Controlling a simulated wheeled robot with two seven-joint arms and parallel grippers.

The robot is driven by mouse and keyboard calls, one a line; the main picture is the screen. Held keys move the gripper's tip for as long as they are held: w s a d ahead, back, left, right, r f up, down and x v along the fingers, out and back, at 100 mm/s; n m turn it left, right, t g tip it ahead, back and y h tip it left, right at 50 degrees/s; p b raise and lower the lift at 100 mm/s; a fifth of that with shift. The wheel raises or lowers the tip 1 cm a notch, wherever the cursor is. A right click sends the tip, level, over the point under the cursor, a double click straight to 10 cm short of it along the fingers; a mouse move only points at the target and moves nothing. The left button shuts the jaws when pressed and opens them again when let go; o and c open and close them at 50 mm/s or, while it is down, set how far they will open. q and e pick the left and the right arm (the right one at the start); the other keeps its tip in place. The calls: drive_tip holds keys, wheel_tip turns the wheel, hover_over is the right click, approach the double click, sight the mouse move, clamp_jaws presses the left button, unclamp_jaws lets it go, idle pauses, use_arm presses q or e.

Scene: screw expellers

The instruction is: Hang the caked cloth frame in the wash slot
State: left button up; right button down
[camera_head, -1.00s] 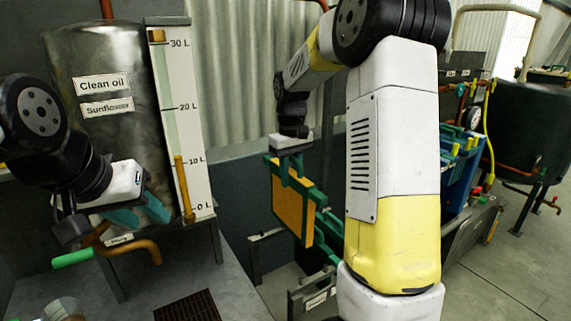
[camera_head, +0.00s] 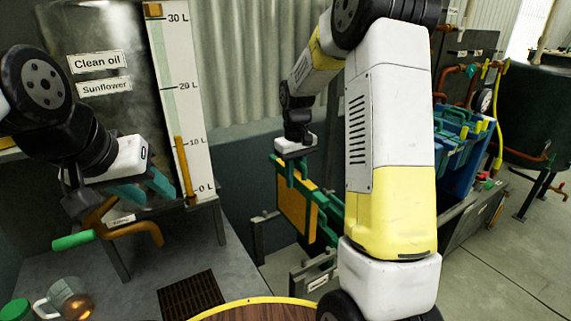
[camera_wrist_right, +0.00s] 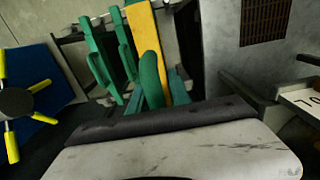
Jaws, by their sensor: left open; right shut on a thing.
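The caked cloth frame (camera_head: 291,207) has a flat yellow-orange face and a green edge. My right gripper (camera_head: 294,168) is shut on its top and holds it upright, low beside the grey labelled rack (camera_head: 313,283). My left gripper (camera_head: 150,188) is open and empty by the oil tank.
The clean oil tank (camera_head: 100,120) with its scale board and green-handled tap (camera_head: 75,240) stands left.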

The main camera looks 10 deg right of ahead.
sight(294, 212)
wheel_tip(294, 212, down, 21)
idle(1.5)
drive_tip(key=c, duration=1.1)
unclamp_jaws()
drive_tip(key=shift+f, duration=0.1)
drive_tip(key=shift+r, duration=3.95)
